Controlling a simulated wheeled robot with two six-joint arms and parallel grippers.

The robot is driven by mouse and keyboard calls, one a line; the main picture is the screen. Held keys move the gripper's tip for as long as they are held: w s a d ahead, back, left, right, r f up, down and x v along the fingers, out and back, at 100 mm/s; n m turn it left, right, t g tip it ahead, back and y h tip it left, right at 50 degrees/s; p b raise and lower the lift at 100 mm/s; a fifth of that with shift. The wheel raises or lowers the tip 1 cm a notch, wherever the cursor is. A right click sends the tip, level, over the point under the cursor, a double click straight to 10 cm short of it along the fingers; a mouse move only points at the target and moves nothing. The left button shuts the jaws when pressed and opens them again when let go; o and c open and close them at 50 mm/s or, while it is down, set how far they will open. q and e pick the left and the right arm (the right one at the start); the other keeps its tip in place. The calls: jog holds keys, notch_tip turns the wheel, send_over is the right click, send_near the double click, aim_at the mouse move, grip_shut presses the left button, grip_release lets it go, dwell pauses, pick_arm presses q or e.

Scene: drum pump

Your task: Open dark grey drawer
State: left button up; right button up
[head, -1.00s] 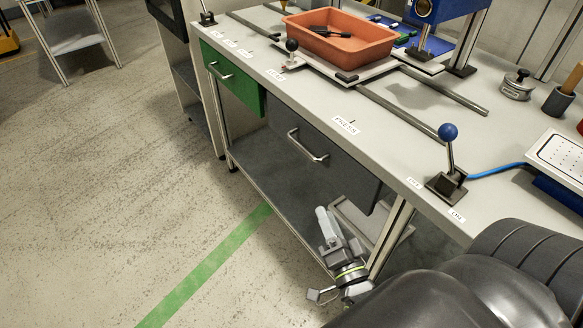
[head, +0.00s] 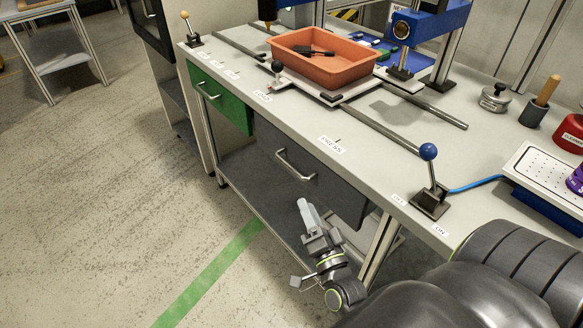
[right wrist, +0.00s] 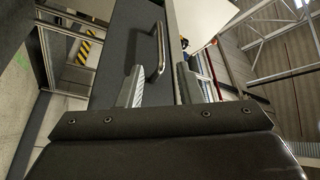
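The dark grey drawer (head: 318,182) is under the front edge of the workbench and looks shut. Its metal bar handle (head: 297,166) is on its front. My right gripper (head: 305,207) is just below and in front of the handle, pointing up toward it. In the right wrist view the drawer front (right wrist: 127,45) and handle (right wrist: 160,52) lie ahead. There the right gripper (right wrist: 160,88) has its two fingers spread, with the handle beyond the gap and nothing held. My left gripper is not in view.
A green drawer (head: 222,95) is farther left. On the workbench (head: 290,110) are an orange bin (head: 333,67), a blue-knobbed lever (head: 430,180) and a white perforated tray (head: 545,172). A lower shelf (head: 245,185) runs beneath the drawers. The floor to the left is open.

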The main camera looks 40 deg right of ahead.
aim_at(292, 170)
pick_arm(q)
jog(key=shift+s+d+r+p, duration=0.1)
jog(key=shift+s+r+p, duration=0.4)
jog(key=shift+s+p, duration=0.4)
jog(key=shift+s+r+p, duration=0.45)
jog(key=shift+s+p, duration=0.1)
jog(key=shift+p, duration=0.65)
pick_arm(e)
jog(key=shift+x, duration=5.8)
jog(key=shift+c, duration=0.3)
grip_shut()
